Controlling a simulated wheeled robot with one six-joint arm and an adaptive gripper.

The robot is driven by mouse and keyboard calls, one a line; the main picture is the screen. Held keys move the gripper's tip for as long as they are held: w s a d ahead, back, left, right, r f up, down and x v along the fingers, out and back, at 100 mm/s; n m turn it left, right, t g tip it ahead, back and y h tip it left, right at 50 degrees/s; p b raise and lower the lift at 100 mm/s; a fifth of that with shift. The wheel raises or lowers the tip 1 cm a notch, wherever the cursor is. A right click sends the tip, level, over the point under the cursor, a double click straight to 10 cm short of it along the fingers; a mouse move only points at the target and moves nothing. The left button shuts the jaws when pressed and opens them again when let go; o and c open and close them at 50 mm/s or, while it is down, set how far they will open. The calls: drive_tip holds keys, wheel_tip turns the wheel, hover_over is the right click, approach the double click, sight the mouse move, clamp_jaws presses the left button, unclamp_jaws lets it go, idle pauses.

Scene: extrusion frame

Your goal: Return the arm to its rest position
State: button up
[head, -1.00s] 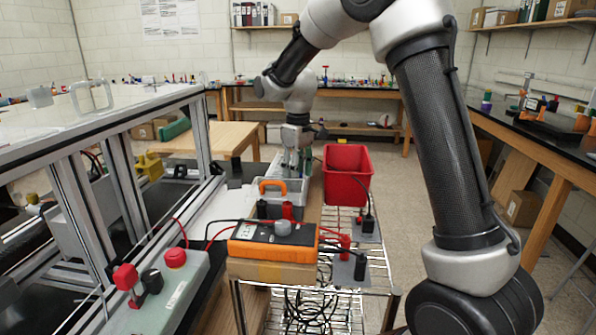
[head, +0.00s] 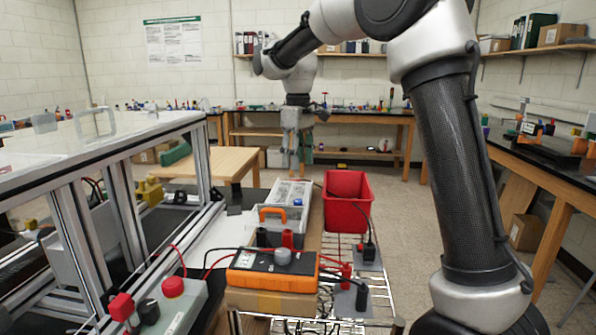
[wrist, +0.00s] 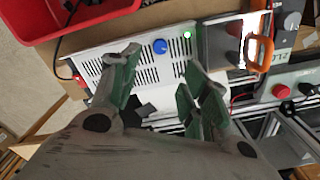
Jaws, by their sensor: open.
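My gripper (head: 297,145) hangs from my arm, fingers down, above and behind the grey vented box (head: 290,190) on the cart in the head view. In the wrist view my gripper (wrist: 160,80) has its green-padded fingers spread apart with nothing between them. The vented box (wrist: 125,72) lies beyond the fingers there, with a blue knob and a lit green lamp on its face. The fingers look clear of it. The rest position itself is not marked in either view.
A red bin (head: 346,205) stands right of the box. The extrusion frame (head: 75,210) stands left. Floor right of the bin is clear.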

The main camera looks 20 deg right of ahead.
drive_tip(key=shift+r, duration=0.1)
drive_tip(key=s+d+m+t, duration=0.1)
drive_tip(key=s+d, duration=0.4)
drive_tip(key=s, duration=0.6)
drive_tip(key=s+d+f+m+t, duration=0.1)
drive_tip(key=s+d+m, duration=0.3)
drive_tip(key=s, duration=0.7)
drive_tip(key=s+d+f+m+t, duration=0.1)
drive_tip(key=s+d+m+t, duration=0.1)
drive_tip(key=s+d, duration=0.4)
drive_tip(key=s, duration=0.5)
idle(1.1)
